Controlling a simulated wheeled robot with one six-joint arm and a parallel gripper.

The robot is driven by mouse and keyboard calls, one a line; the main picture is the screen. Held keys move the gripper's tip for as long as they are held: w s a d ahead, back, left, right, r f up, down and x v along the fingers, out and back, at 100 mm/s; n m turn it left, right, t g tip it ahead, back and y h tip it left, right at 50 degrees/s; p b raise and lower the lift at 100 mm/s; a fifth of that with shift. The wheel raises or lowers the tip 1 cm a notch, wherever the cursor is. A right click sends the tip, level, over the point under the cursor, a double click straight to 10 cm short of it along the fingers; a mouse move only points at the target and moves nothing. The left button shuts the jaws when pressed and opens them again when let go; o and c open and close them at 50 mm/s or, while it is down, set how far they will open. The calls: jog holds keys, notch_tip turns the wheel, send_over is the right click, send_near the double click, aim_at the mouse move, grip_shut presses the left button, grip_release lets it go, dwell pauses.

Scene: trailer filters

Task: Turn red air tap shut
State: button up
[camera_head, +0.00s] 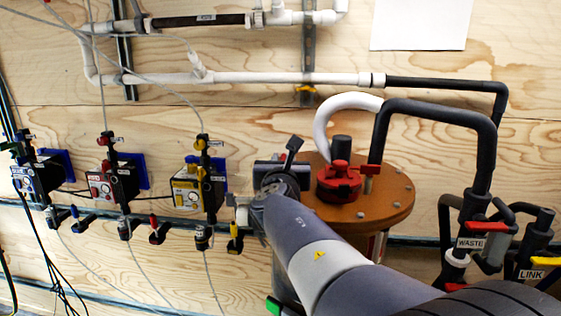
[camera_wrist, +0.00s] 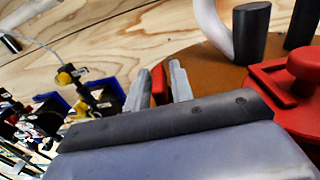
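Several small taps hang along the rail at lower left in the head view. One has a red handle (camera_head: 154,222), to the right of a blue-handled tap (camera_head: 75,212) and left of a yellow-handled one (camera_head: 235,231). I cannot tell from the frames whether this red one is the air tap meant. My gripper (camera_wrist: 158,88) shows two grey fingers set apart in the wrist view, beside the orange disc. A small red piece (camera_wrist: 159,84) shows between them; whether they touch it is unclear. In the head view my wrist hides the fingertips.
The orange disc (camera_head: 393,210) carries a red lid (camera_head: 338,180) close beside my wrist.

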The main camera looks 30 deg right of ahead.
grip_shut()
jog(key=shift+a+m+g+h+p, duration=0.1)
jog(key=shift+m+g+h+p, duration=0.2)
jog(key=shift+h+p, duration=0.15)
jog(key=shift+w+r+m+g+h+p, duration=0.1)
jog(key=shift+r+m+g+h+p, duration=0.05)
jog(key=shift+m+g+h+p, duration=0.8)
jog(key=m+g+h+p, duration=0.4)
jog(key=m+g+h, duration=0.1)
jog(key=g, duration=0.1)
jog(key=shift+p, duration=0.3)
jog(key=m+g+p, duration=0.2)
jog(key=g+p, duration=0.1)
jog(key=g, duration=0.1)
jog(key=m+g+h+p, duration=0.1)
jog(key=m+g+p, duration=0.2)
jog(key=g, duration=0.1)
jog(key=shift+r+m+g+p, duration=0.1)
jog(key=shift+m+g+p, duration=0.15)
jog(key=shift+p, duration=0.1)
jog(key=m+g+p, duration=0.2)
jog(key=g, duration=0.1)
jog(key=m+g+p, duration=0.1)
jog(key=g, duration=0.1)
jog(key=shift+f+y, duration=0.25)
jog(key=shift+y, duration=0.05)
jog(key=shift+m+g, duration=0.3)
